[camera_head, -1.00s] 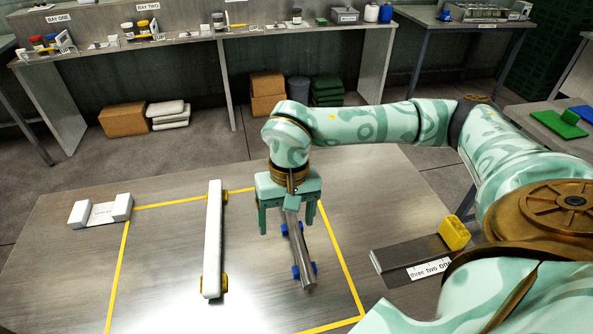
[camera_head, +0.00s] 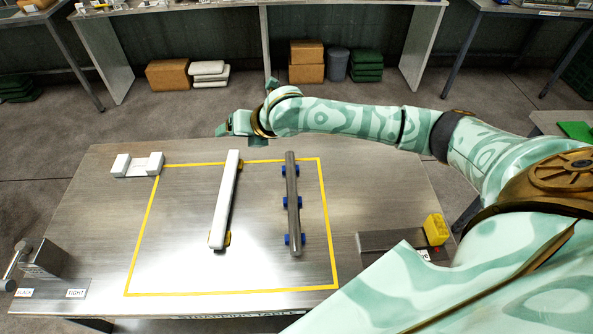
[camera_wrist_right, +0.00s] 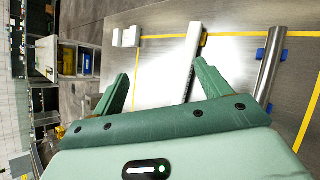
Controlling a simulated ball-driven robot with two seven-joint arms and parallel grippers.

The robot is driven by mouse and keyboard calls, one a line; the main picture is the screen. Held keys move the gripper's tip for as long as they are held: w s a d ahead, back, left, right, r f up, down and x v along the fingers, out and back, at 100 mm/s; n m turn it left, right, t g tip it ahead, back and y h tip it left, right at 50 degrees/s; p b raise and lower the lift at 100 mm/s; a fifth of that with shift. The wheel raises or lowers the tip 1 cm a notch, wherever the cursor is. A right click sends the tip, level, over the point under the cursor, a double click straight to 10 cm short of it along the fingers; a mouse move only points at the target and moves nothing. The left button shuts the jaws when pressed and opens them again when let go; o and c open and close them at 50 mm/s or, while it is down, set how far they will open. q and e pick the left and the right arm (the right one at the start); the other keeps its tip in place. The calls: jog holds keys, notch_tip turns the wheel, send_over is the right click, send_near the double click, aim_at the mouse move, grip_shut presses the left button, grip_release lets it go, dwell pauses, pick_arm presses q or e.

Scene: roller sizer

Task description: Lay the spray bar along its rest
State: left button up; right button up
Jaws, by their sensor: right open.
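A grey metal bar (camera_head: 293,205) lies along blue supports (camera_head: 286,240) on the right side of the yellow-outlined area. It also shows in the right wrist view (camera_wrist_right: 271,62). Left of it, apart, a long white bar (camera_head: 226,195) lies with yellow pieces (camera_head: 227,239) showing at its edges. I cannot tell from any label which one is the spray bar. My right gripper (camera_head: 228,125) is beyond the white bar's far end, pointing left. In the right wrist view its fingers (camera_wrist_right: 161,70) are open and empty. My left gripper is out of view.
A white two-block holder (camera_head: 137,165) stands at the table's far left. A grey block with a lever (camera_head: 42,262) is near left, by a "TIGHT" label. A yellow block (camera_head: 435,229) and dark plate (camera_head: 385,241) are at right. The table inside the yellow outline is otherwise clear.

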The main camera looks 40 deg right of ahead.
aim_at(293, 195)
jog(key=s+d+f+m+g+h, duration=0.1)
jog(key=s+d+f+g+h, duration=0.15)
jog(key=s+g, duration=0.2)
jog(key=s+d+f+m+g+h, duration=0.1)
jog(key=s+d+f+g, duration=0.3)
jog(key=s, duration=0.2)
jog(key=shift+t+h, duration=0.25)
jog(key=shift+t, duration=0.1)
jog(key=f+b, duration=0.1)
jog(key=f, duration=0.2)
jog(key=f+b, duration=0.2)
jog(key=f, duration=0.1)
jog(key=d+f+b, duration=0.1)
jog(key=f, duration=0.3)
jog(key=shift+w+f, duration=0.1)
jog(key=shift+w, duration=0.25)
jog(key=f+b, duration=0.1)
jog(key=f, duration=0.1)
jog(key=f+b, duration=0.1)
jog(key=f, duration=0.1)
jog(key=f+b, duration=0.1)
jog(key=f, duration=0.1)
jog(key=shift+w+d, duration=0.2)
jog(key=shift+w, duration=0.15)
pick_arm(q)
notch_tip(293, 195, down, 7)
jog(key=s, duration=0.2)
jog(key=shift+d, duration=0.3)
pick_arm(e)
jog(key=shift+r, duration=0.1)
